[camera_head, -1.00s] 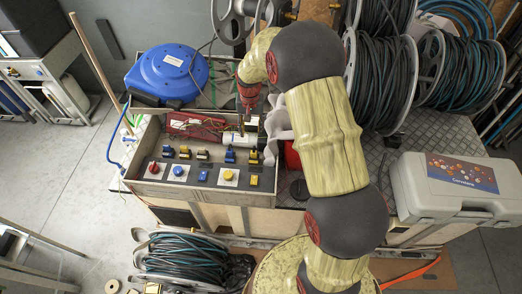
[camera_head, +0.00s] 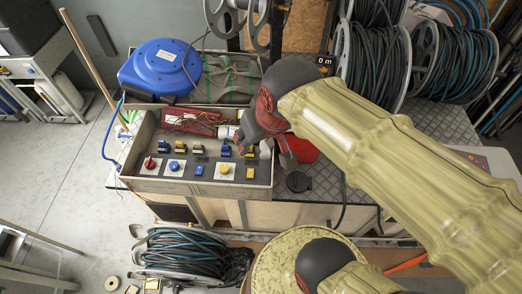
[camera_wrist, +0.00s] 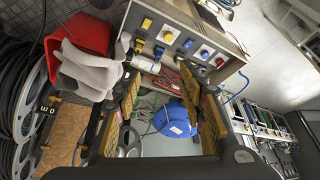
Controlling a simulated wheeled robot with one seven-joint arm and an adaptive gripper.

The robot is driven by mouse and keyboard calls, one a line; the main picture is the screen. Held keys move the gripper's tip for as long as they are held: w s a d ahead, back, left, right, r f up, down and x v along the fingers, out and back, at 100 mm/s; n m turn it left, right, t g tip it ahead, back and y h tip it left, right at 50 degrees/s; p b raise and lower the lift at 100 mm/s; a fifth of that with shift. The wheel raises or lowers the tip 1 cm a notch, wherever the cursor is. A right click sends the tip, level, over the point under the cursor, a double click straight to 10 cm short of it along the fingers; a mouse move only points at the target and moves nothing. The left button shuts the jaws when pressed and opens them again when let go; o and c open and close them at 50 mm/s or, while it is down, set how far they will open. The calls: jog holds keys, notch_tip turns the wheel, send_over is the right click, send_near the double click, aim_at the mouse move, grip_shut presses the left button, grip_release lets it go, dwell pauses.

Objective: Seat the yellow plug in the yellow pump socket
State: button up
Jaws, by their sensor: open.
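A grey control box (camera_head: 205,188) carries a row of small blue, yellow and dark blocks. One yellow block (camera_head: 250,173) is at the right of its front row, and another yellow block (camera_head: 249,152) is behind it. In the wrist view the front yellow block (camera_wrist: 147,23) and a yellow round knob (camera_wrist: 168,37) show at the top. I cannot tell which yellow piece is the plug and which is the pump socket. My gripper (camera_wrist: 168,108) is open, with nothing visible between its fingers; in the head view it is mostly hidden behind my wrist, near the box's back right.
A blue reel (camera_head: 160,70) stands behind the box. A white glove (camera_wrist: 85,72) and a red container (camera_wrist: 86,25) lie close to its right end. Large hose reels (camera_head: 372,60) stand at the back right.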

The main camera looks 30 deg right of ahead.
jog(key=shift+n+t, duration=0.3)
jog(key=shift+n, duration=0.1)
jog(key=s, duration=0.4)
jog(key=shift+a, duration=0.35)
jog(key=shift+f, duration=0.1)
jog(key=shift+f+b, duration=0.35)
jog(key=shift+b, duration=0.1)
jog(key=shift+o, duration=0.2)
dwell(1.0)
